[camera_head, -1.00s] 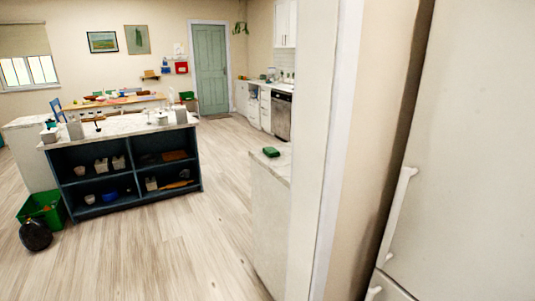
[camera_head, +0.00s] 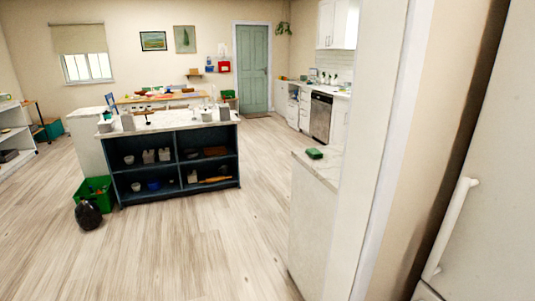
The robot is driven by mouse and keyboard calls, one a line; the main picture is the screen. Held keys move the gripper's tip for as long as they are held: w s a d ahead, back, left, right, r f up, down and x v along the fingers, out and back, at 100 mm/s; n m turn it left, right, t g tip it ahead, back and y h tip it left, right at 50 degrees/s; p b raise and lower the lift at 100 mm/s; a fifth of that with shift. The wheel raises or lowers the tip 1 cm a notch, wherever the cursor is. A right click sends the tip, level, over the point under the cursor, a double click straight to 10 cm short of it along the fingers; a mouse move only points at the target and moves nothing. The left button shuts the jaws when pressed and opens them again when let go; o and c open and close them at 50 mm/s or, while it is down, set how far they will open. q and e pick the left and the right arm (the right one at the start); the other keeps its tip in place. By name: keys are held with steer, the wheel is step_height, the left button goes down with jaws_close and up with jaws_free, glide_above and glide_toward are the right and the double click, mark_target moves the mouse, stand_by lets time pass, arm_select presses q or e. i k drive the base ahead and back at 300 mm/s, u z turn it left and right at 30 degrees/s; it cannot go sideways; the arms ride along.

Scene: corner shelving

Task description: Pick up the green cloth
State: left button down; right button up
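A small folded green thing, which looks like the green cloth (camera_head: 315,153), lies on the pale countertop (camera_head: 326,165) right of the middle, close to the wall end. It is small in view and its fabric cannot be made out. Neither of my grippers shows in the head view, and nothing is seen touching the cloth.
A tall white fridge (camera_head: 490,200) and a wall end (camera_head: 375,150) stand close on the right. A dark blue island (camera_head: 178,165) stands left of the middle, with a green crate (camera_head: 95,189) and a black bag (camera_head: 88,214) beside it. The wooden floor (camera_head: 200,250) ahead is clear.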

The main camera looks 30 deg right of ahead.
mark_target(314, 153)
steer(key=u, duration=0.05)
steer(key=i, duration=3.5)
steer(key=z, duration=2.15)
